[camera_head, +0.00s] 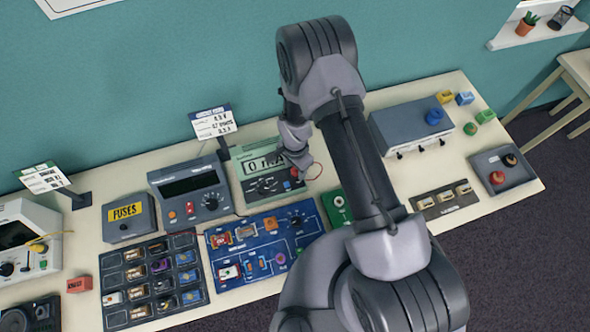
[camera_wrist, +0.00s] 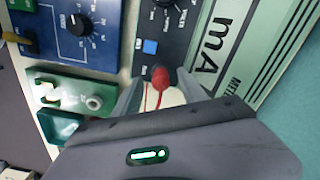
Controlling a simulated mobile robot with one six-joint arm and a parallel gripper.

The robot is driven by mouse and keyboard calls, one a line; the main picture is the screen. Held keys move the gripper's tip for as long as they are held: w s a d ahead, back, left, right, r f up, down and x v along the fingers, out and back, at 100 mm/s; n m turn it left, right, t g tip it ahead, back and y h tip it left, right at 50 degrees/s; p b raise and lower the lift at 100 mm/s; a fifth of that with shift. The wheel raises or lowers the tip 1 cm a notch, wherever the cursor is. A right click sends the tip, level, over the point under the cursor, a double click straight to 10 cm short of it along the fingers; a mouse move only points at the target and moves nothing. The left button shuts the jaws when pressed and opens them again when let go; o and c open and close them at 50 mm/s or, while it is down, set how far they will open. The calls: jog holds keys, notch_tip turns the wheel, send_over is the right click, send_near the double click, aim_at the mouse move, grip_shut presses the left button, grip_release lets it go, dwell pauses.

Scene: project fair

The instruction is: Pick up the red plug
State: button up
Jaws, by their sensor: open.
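The red plug (camera_wrist: 160,77) sits on the dark face of the mA meter (camera_wrist: 183,30), at its lower edge in the wrist view, with a thin red lead running from it. In the head view the red plug (camera_head: 294,172) shows as a small red spot at the meter's right side, beside my gripper (camera_head: 299,160). In the wrist view my gripper (camera_wrist: 157,84) is open, one finger on each side of the plug and its lead. I cannot tell whether either finger touches the plug.
A blue circuit board (camera_head: 262,240) and a green module (camera_head: 338,207) lie in front of the meter. A grey multimeter (camera_head: 190,190) stands to its left, and a grey box (camera_head: 410,125) to its right. A sign (camera_head: 212,123) stands behind. Bare bench shows around them.

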jog(key=shift+w+f, duration=0.15)
jog(key=shift+f, duration=0.55)
jog(key=shift+r, duration=0.1)
jog(key=shift+c, duration=0.8)
grip_shut()
jog(key=shift+r, duration=0.1)
